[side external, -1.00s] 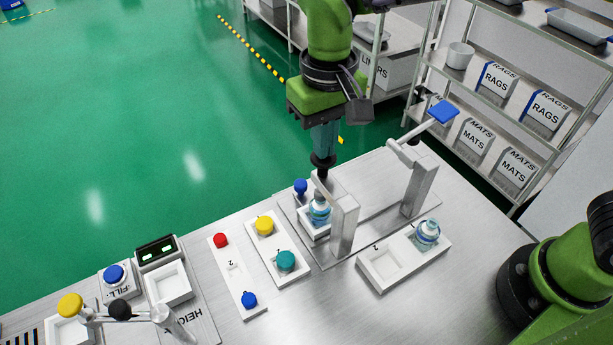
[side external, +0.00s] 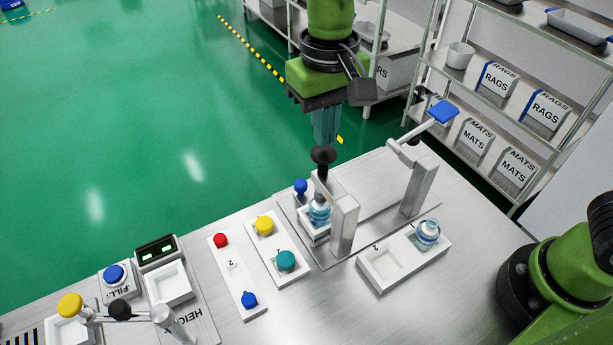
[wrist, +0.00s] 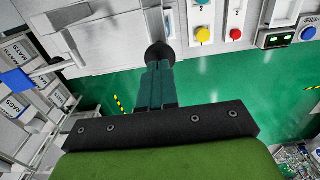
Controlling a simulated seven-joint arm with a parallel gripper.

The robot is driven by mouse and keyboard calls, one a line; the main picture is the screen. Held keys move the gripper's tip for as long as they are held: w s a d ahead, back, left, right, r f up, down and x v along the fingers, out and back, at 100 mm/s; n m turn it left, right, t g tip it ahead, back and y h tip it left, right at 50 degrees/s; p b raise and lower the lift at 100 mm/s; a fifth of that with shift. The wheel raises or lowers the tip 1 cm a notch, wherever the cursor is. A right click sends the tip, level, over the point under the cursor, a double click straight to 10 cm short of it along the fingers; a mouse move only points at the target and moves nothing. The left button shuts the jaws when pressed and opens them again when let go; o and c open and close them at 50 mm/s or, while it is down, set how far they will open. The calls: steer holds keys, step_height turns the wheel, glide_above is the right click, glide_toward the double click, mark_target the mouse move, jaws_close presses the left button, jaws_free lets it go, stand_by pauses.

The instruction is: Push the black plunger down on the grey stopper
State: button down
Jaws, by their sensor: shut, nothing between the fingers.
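The black plunger (side external: 322,154) stands upright in the light grey press column (side external: 346,220), its round knob above the arm. A clear bottle with blue liquid (side external: 319,213) sits in a white holder under it. I cannot make out the grey stopper. My gripper (side external: 325,141) is shut and empty, pointing down just above and behind the knob. In the wrist view, the black plunger (wrist: 158,51) shows just beyond the shut fingertips (wrist: 158,64). I cannot tell whether they touch.
A second post with a blue-ended lever (side external: 442,111) rises at the right. A white tray (side external: 380,263) holds another bottle (side external: 427,232). Plates with red, yellow, teal and blue knobs lie left of the press. The back right of the steel table is clear.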

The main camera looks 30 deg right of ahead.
step_height(320, 180, up, 6)
steer(key=shift+r, duration=0.2)
stand_by(0.4)
steer(key=shift+s+d+f+n+t+y, duration=0.1)
steer(key=shift+d+f+n+t+y, duration=0.15)
steer(key=shift+d+f, duration=0.3)
steer(key=shift+s+d+f+n+t+y, duration=0.15)
steer(key=shift+d+f+n, duration=0.2)
steer(key=shift+f, duration=0.3)
steer(key=s+d+m+t, duration=0.2)
steer(key=s+d, duration=0.3)
steer(key=d, duration=0.5)
steer(key=s+d+f+m+t+y, duration=0.1)
steer(key=s+d+m+t, duration=0.2)
steer(key=d, duration=0.8)
steer(key=shift+s+f+t, duration=0.15)
steer(key=shift+s+t, duration=0.55)
steer(key=shift+s, duration=0.25)
